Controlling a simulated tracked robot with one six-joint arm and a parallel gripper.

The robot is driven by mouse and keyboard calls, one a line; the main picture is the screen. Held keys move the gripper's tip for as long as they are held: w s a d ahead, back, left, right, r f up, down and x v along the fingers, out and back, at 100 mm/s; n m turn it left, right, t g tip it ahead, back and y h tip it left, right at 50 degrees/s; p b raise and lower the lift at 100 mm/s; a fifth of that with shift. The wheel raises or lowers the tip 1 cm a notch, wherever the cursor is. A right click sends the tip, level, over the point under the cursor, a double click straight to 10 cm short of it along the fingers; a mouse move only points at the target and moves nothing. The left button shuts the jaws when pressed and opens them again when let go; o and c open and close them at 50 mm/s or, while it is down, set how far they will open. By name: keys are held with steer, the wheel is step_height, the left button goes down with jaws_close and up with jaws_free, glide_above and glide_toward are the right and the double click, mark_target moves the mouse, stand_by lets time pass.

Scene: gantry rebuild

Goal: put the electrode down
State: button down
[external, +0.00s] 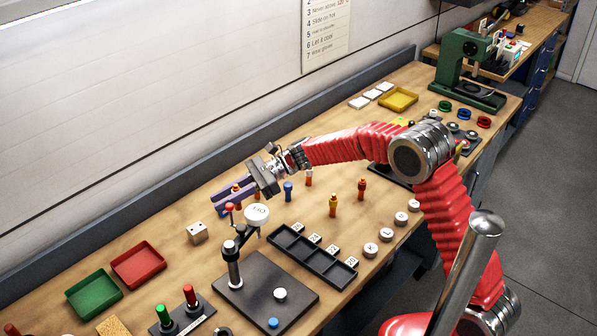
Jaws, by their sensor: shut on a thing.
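My gripper (222,202) is in the external view, left of centre, reaching left over the bench with its grey-purple fingers. It is shut on a small orange-topped piece (237,188), which looks like the electrode. The fingers hide most of this piece, so I cannot tell whether its lower end touches anything. Similar upright pieces stand on the bench to the right: a blue one (288,191), an orange one (309,177), a yellow-orange one (333,205) and a red-orange one (361,188).
A dark stand (252,292) with a post and a round white dial (257,213) rises just in front of my gripper. A black slotted tray (313,255) lies right of it.

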steer(key=shift+w, duration=0.1)
steer(key=w+d+r+m+t, duration=0.1)
steer(key=w+d+t, duration=0.1)
steer(key=w+d, duration=0.45)
steer(key=w+d+r+m+t+y, duration=0.1)
steer(key=w+d+r+m+t, duration=0.15)
steer(key=d, duration=0.65)
steer(key=w+d+m+t, duration=0.1)
steer(key=w+d, duration=0.4)
steer(key=d, duration=0.2)
steer(key=s+d+m+t, duration=0.1)
steer(key=s+d+t, duration=0.1)
steer(key=d, duration=1)
steer(key=s+d+f+g, duration=0.1)
steer(key=s+d+f, duration=0.2)
steer(key=s, duration=0.4)
steer(key=shift+s+d+n, duration=0.2)
steer(key=shift+d+n, duration=0.15)
steer(key=shift+d, duration=0.15)
steer(key=shift+f+g, duration=0.15)
steer(key=shift+g, duration=0.1)
